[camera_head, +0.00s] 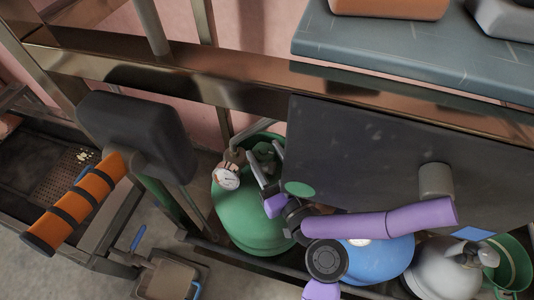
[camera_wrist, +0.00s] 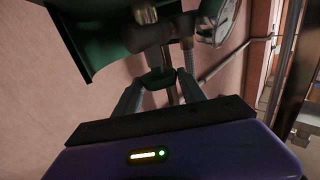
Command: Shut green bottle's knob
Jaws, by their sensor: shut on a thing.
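The green bottle (camera_head: 245,225) stands on the low rack under the bench, with a white round gauge (camera_head: 227,178) and brass fittings on top. Its green knob (camera_head: 265,151) is partly hidden by my gripper in the head view. My gripper (camera_head: 262,172) reaches in from the right, above the bottle's top. In the wrist view, the two fingers of my gripper (camera_wrist: 158,92) close around the dark green knob (camera_wrist: 157,77) from both sides. The gauge (camera_wrist: 215,18) shows edge-on at the upper right there. The knob's turn position cannot be told.
A blue bottle (camera_head: 378,257) and a grey bottle (camera_head: 440,272) stand to the right, beside a green bucket (camera_head: 514,258). A dark panel (camera_head: 385,145) hangs close above my arm. A metal beam (camera_head: 220,70) crosses overhead. A dustpan (camera_head: 168,278) lies at lower left.

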